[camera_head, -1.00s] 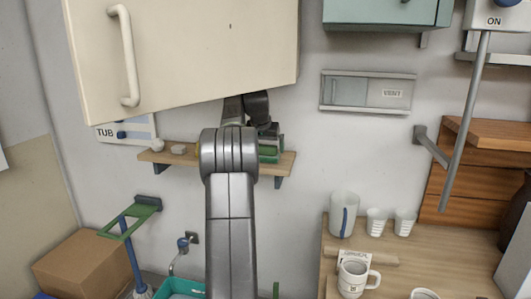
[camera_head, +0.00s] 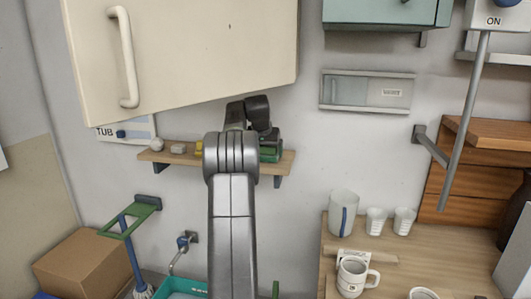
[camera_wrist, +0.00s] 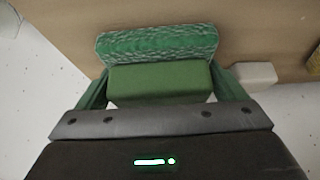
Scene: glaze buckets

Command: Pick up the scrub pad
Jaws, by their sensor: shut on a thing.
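The scrub pad (camera_wrist: 158,44) is green, with a rough, mottled face and a smooth darker green block (camera_wrist: 160,82) against it. In the wrist view it lies between the two green fingers of my gripper (camera_wrist: 160,74), which is shut on it. In the head view, green (camera_head: 270,153) shows at the right part of the wooden shelf, below my dark wrist. I cannot tell there which part is pad and which is finger. Whether the pad touches the shelf is not clear.
The wall shelf (camera_head: 287,163) also holds a pale round thing (camera_head: 157,145), a pale block (camera_head: 178,149) and a yellow thing (camera_head: 199,148), partly behind my arm. A cream cabinet (camera_head: 200,60) hangs close above. A counter (camera_head: 335,262) with cups stands at the right.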

